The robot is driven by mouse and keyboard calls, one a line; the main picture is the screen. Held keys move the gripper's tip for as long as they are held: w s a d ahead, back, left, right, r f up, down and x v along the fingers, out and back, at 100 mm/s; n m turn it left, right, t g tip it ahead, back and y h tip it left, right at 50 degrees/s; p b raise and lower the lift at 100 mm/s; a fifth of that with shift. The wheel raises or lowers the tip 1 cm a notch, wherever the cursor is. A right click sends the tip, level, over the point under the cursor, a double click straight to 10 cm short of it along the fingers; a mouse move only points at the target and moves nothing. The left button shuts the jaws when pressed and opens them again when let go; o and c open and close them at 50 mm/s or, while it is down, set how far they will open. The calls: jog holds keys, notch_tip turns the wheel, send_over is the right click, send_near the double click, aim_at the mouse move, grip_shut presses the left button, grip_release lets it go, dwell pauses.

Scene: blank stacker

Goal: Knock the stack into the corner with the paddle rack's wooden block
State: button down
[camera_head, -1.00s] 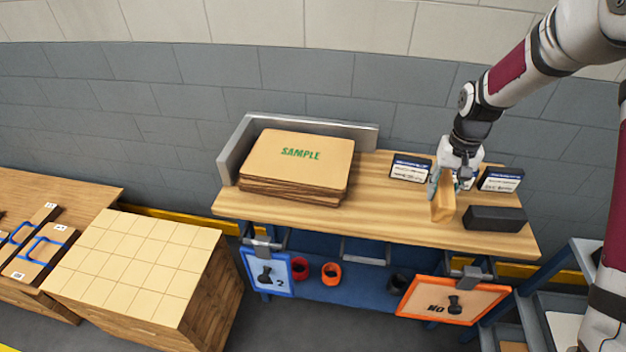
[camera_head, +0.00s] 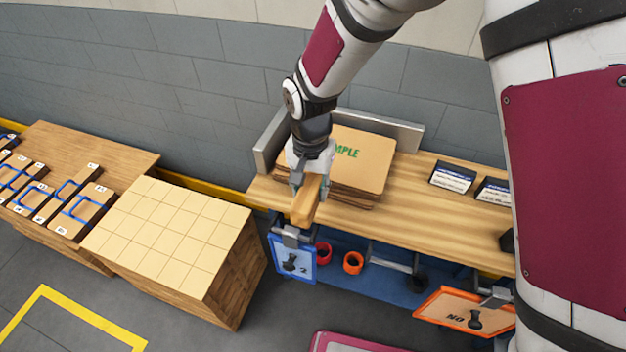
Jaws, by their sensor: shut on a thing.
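The stack of brown sheets (camera_head: 370,166) lies on the wooden bench top, its upper sheet marked in green; my arm hides its left part. A grey metal corner fence (camera_head: 385,127) runs behind the stack and along its left side. My gripper (camera_head: 309,188) is shut on the wooden block (camera_head: 304,206), in front of the stack's front left part. The block hangs close to the bench's front edge, above the blue sign. I cannot tell whether the block touches the stack.
Two dark-topped cards (camera_head: 453,176) stand on the bench (camera_head: 430,212) to the right. A blue sign (camera_head: 292,262) and an orange sign (camera_head: 466,309) hang at its front. Bare bench lies right of the stack.

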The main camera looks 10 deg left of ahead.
notch_tip(320, 180, down, 10)
jog(key=b, duration=0.3)
jog(key=shift+b, duration=0.4)
jog(key=shift+f, duration=0.1)
jog(key=shift+w, duration=0.2)
jog(key=shift+w+d+b, duration=0.1)
jog(key=shift+w+b, duration=0.2)
jog(key=shift+w, duration=0.4)
jog(key=shift+w, duration=0.35)
jog(key=shift+w+b, duration=0.3)
jog(key=shift+w, duration=0.05)
jog(key=shift+w+d, duration=0.1)
jog(key=shift+w, duration=0.2)
jog(key=shift+w+b, duration=0.35)
jog(key=shift+w, duration=0.3)
